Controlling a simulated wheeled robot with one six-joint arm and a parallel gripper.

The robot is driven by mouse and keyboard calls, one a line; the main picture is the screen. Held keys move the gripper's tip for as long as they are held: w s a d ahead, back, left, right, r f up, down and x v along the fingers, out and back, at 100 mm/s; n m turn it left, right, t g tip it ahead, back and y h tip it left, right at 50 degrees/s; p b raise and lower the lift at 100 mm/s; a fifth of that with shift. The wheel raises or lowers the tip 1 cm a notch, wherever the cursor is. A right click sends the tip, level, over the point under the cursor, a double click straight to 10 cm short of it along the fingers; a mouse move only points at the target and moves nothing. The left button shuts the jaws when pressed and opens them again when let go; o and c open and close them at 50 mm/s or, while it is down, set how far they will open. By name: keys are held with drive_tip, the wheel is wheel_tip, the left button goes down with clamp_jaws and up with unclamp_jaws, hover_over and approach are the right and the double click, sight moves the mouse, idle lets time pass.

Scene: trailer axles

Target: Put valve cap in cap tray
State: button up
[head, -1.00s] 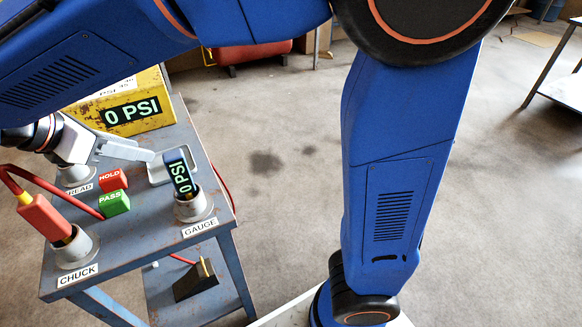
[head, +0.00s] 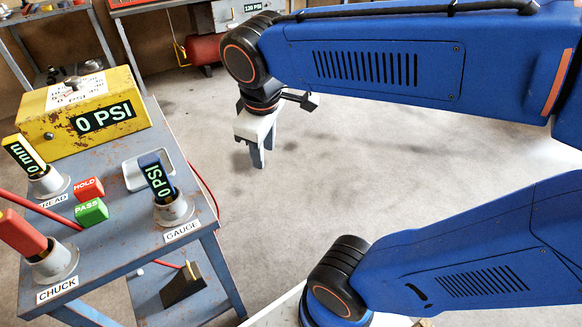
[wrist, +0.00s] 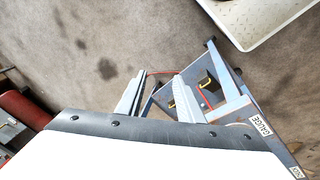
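No valve cap can be made out for sure in either view. The small pale tray (head: 148,170), which looks like the cap tray, lies on the cart top behind the gauge holder, and I see nothing in it. My gripper (head: 257,165) hangs fingers-down over open floor, to the right of the cart and clear of it. In the wrist view my gripper (wrist: 160,77) has its two fingers apart with nothing visible between them.
The cart top (head: 120,222) carries the gauge (head: 158,180), chuck (head: 22,235), tread tool (head: 24,152), red HOLD block (head: 89,188), green PASS block (head: 92,211) and yellow 0 PSI box (head: 85,115). A dark wedge (head: 183,285) sits on the lower shelf. Floor right of the cart is clear.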

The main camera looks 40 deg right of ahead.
drive_tip(key=s+d+f+m+t+y, duration=0.1)
drive_tip(key=s+d+f+m+t, duration=0.1)
drive_tip(key=s+m, duration=0.3)
drive_tip(key=shift+s+d+f+m, duration=0.15)
drive_tip(key=shift+d+f+m, duration=0.65)
drive_tip(key=shift+d+f, duration=0.05)
